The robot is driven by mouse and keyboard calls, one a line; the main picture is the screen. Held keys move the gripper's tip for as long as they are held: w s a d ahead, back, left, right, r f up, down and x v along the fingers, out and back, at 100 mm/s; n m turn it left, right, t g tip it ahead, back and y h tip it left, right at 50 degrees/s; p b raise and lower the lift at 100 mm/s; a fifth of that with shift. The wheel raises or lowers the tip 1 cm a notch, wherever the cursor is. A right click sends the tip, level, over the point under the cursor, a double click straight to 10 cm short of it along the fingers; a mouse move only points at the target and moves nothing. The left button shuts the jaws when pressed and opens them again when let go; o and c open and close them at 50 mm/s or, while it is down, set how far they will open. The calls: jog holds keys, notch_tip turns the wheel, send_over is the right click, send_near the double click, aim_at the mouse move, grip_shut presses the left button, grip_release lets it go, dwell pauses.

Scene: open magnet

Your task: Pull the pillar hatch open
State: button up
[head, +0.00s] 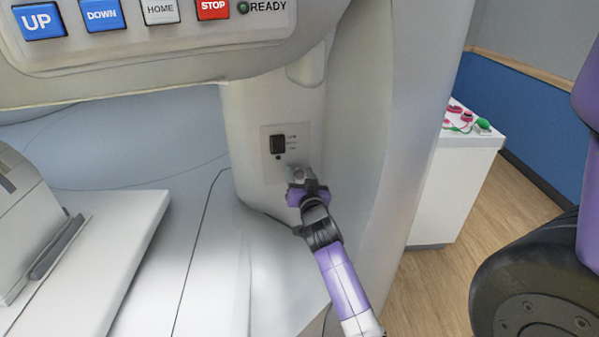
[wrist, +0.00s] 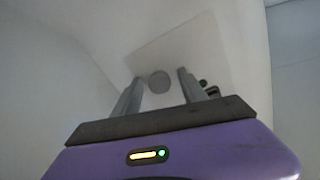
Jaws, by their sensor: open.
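The pillar hatch (head: 267,165) is a flat, pale square panel on the front of the white pillar. It looks flush with the pillar, and my gripper covers its lower right part in the head view. In the wrist view the hatch (wrist: 205,38) shows as a tilted pale plate with a round grey knob (wrist: 159,83). My gripper (head: 297,171) is at the hatch, and its fingers are apart. In the wrist view the knob appears between the two fingertips of my gripper (wrist: 160,75). I cannot tell whether either finger touches it.
A black switch (head: 277,144) sits on the panel's upper left. A control panel (head: 150,25) with UP, DOWN, HOME and STOP buttons overhangs above. A white bed-like slab (head: 125,235) is at left. A white cabinet (head: 455,190) with pink and green items stands right, beside open wood floor.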

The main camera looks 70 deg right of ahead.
jog(key=shift+w+d, duration=0.15)
jog(key=shift+d, duration=0.05)
jog(key=shift+c, duration=0.2)
grip_shut()
dwell(1.2)
